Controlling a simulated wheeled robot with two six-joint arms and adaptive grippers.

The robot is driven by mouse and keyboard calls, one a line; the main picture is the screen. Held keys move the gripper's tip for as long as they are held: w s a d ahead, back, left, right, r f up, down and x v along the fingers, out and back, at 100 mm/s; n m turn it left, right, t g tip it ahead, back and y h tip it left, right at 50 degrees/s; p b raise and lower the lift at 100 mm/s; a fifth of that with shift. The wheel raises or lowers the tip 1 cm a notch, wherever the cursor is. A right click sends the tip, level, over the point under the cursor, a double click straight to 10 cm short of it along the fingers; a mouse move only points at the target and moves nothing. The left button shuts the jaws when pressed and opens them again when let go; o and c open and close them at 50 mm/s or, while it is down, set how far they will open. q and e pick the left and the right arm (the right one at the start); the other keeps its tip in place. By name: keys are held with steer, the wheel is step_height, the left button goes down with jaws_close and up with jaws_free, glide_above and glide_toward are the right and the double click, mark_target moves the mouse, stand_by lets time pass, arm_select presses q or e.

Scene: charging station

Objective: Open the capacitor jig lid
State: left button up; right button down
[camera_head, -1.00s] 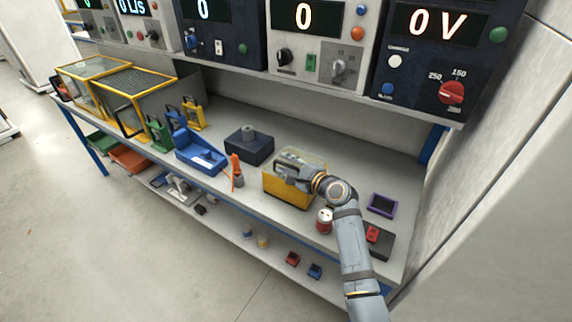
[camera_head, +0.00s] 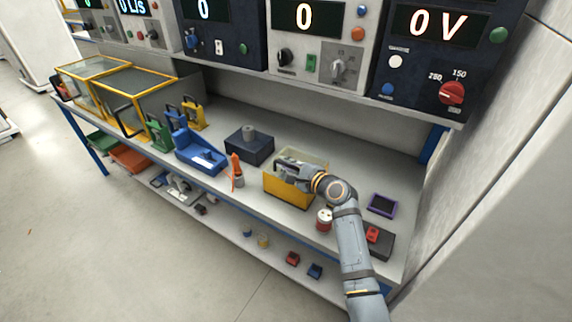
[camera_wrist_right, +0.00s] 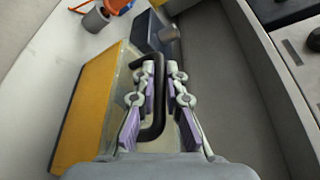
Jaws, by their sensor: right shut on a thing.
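The capacitor jig appears to be the yellow box (camera_head: 287,191) near the middle of the bench, with a clear lid or panel (camera_head: 313,157) at its back. My right gripper (camera_head: 290,170) is over the top of the box. In the right wrist view, its fingers (camera_wrist_right: 161,72) are shut on a black bent handle (camera_wrist_right: 153,132). The yellow side of the box (camera_wrist_right: 92,108) lies to the left of the fingers there, with clear material beside it. My gripper and wrist hide part of the box top. My left gripper is in neither view.
An orange-handled tool (camera_head: 236,166) and a dark block (camera_head: 249,147) stand left of the box. A red-and-white can (camera_head: 324,219) stands close to its right, near my arm. Instrument panels (camera_head: 310,40) hang above the back.

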steer(key=w+d+r+m+g+p, duration=0.2)
steer(key=r+p, duration=0.5)
steer(key=p, duration=0.5)
steer(key=shift+w+d+r+m+g+y+p, duration=0.15)
steer(key=shift+w+d+m+g+y+p, duration=0.3)
steer(key=shift+w+m, duration=0.65)
steer(key=shift+w+d, duration=0.1)
steer(key=shift+d, duration=0.05)
steer(key=c, duration=1.4)
jaws_free()
